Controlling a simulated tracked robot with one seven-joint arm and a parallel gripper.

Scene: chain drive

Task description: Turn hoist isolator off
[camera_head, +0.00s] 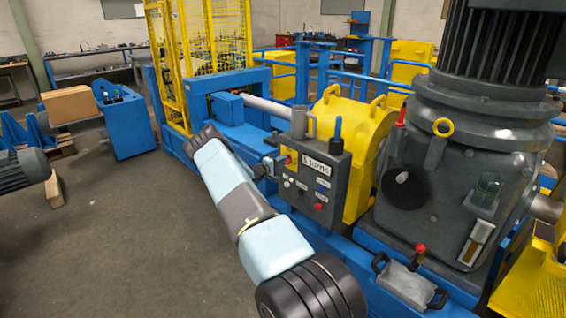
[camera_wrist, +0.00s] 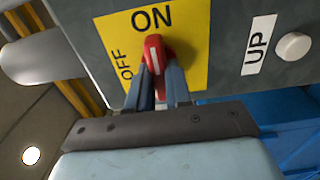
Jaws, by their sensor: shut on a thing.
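The hoist isolator is a red rotary knob (camera_wrist: 154,52) on a yellow plate (camera_wrist: 188,30) marked ON at the top and OFF at the left. In the wrist view the knob's white line points roughly up, toward ON. My gripper (camera_wrist: 160,75) has its two fingers on either side of the knob's lower part and is shut on it. In the head view my gripper (camera_head: 276,164) reaches the left side of the grey control box (camera_head: 335,172). The yellow plate shows there, but the knob is mostly hidden by my gripper.
A white button (camera_wrist: 293,46) beside an UP label is right of the plate. The box also carries a red button (camera_head: 319,207). A yellow guard (camera_head: 362,135) and a large grey motor housing (camera_head: 450,165) stand to the right. Open floor (camera_head: 120,240) lies to the left.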

